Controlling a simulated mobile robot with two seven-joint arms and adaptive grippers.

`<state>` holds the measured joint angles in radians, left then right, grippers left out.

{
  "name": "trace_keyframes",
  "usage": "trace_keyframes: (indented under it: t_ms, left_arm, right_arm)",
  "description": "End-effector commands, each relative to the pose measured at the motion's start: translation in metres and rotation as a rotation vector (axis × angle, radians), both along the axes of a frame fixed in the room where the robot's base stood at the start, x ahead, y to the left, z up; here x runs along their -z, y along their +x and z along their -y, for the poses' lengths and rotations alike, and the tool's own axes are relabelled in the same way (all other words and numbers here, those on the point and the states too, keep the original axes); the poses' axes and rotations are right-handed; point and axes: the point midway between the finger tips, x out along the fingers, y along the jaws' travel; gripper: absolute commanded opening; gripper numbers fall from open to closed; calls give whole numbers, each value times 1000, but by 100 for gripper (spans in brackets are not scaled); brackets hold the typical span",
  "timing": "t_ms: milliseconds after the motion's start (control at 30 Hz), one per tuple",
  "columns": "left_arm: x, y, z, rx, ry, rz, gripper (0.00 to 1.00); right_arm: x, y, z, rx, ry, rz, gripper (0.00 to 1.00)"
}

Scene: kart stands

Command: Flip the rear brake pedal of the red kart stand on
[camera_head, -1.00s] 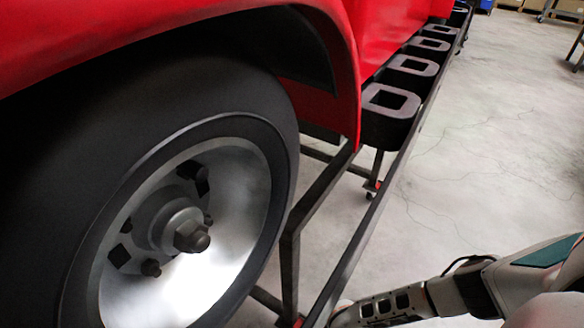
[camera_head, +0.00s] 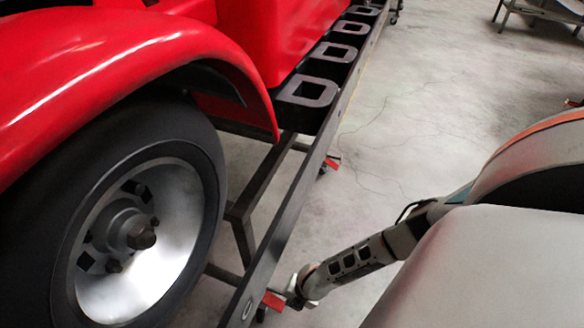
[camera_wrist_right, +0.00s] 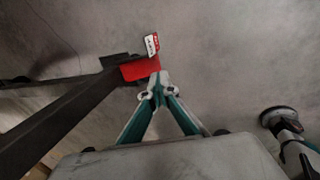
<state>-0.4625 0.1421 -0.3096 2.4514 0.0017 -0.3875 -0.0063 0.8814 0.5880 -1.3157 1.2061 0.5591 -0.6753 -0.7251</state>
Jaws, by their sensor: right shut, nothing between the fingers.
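The red kart stand has a long dark rail (camera_head: 290,200) beside the wheel. A red brake pedal (camera_head: 273,300) sits low at its near end. In the right wrist view this pedal (camera_wrist_right: 141,68) is a red plate with a white-marked tab, at the end of a dark beam. My right gripper (camera_head: 298,291) is beside the pedal in the head view. In the right wrist view its closed, empty fingertips (camera_wrist_right: 157,84) are at the pedal's lower right edge; contact is unclear. Another red pedal (camera_head: 331,163) shows farther along. My left gripper is out of view.
The red kart (camera_head: 110,65) with its large wheel (camera_head: 135,240) fills the left. Dark block letters (camera_head: 306,92) line the rail. Grey concrete floor (camera_head: 420,130) is open to the right. A bench (camera_head: 540,14) stands far back.

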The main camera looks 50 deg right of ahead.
Motion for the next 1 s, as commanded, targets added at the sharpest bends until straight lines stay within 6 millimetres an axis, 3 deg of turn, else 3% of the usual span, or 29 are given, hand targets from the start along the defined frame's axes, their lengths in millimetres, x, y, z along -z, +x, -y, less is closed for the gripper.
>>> trace_keyframes:
  t_ms: [33, 300, 600, 1000]
  left_arm:
    - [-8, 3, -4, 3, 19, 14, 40]
    - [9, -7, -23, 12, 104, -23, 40]
    - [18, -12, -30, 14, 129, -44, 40]
    - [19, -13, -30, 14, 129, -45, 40]
  right_arm:
    - [-22, 5, 3, 0, -1, 18, 0]
    - [-58, -20, 11, 0, -1, 9, 0]
    - [-65, -33, 13, 0, 0, -1, 0]
    - [-64, -33, 13, 0, -1, -2, 0]
